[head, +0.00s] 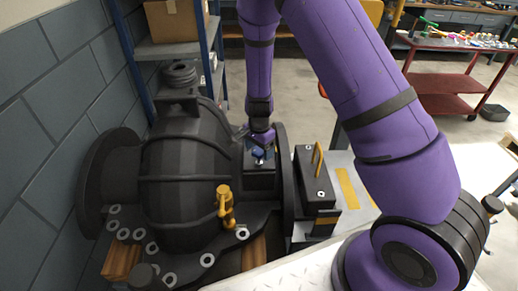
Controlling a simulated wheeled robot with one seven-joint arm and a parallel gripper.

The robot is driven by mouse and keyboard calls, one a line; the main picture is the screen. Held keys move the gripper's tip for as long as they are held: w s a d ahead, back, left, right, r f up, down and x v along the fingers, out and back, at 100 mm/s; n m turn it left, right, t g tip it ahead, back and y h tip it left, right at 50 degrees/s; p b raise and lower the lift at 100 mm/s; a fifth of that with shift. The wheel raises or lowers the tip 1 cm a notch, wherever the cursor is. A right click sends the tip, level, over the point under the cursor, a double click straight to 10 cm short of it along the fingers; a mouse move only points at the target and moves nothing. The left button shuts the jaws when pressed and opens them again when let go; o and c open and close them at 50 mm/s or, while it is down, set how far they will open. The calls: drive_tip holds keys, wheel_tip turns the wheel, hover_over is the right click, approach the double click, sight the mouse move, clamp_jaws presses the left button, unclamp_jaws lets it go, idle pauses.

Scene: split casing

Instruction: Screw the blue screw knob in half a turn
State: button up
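The blue screw knob (258,153) is a small blue piece at the right side of the dark split casing (185,165), near a flat dark block. My gripper (260,148) is at the end of my purple arm, pointing down right at the knob. The fingers are small and partly merge with the knob and dark surroundings, so I cannot tell whether they are closed on it or only around it.
A yellow valve-like fitting (224,204) stands on the casing's front flange. A black box with a yellow handle (316,175) sits to the right of the casing. A shelf (172,48) stands behind, and a red trolley (450,78) stands far right. Open floor lies between them.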

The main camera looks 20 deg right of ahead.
drive_tip(key=shift+r, duration=0.1)
wheel_tip(320, 180, up, 11)
drive_tip(key=shift+f, duration=0.2)
idle(0.4)
idle(0.3)
wheel_tip(320, 180, up, 14)
drive_tip(key=f+n+t+y, duration=0.1)
drive_tip(key=n+y, duration=0.1)
drive_tip(key=n, duration=0.1)
hover_over(259, 151)
drive_tip(key=s+d, duration=0.2)
drive_tip(key=s, duration=0.3)
drive_tip(key=s+d+r+n+t, duration=0.1)
drive_tip(key=s+d+r+n, duration=0.15)
drive_tip(key=s+r, duration=0.5)
drive_tip(key=s+d+r+n+t+h, duration=0.1)
drive_tip(key=s+r+n, duration=0.2)
drive_tip(key=s+r, duration=0.2)
drive_tip(key=s+d+r+n+t+h, duration=0.1)
drive_tip(key=s+r+n, duration=0.3)
drive_tip(key=s, duration=0.7)
drive_tip(key=shift+s+d+r+t, duration=0.35)
drive_tip(key=shift+s+r+t, duration=0.05)
drive_tip(key=shift+r+t, duration=0.2)
drive_tip(key=shift+w, duration=0.15)
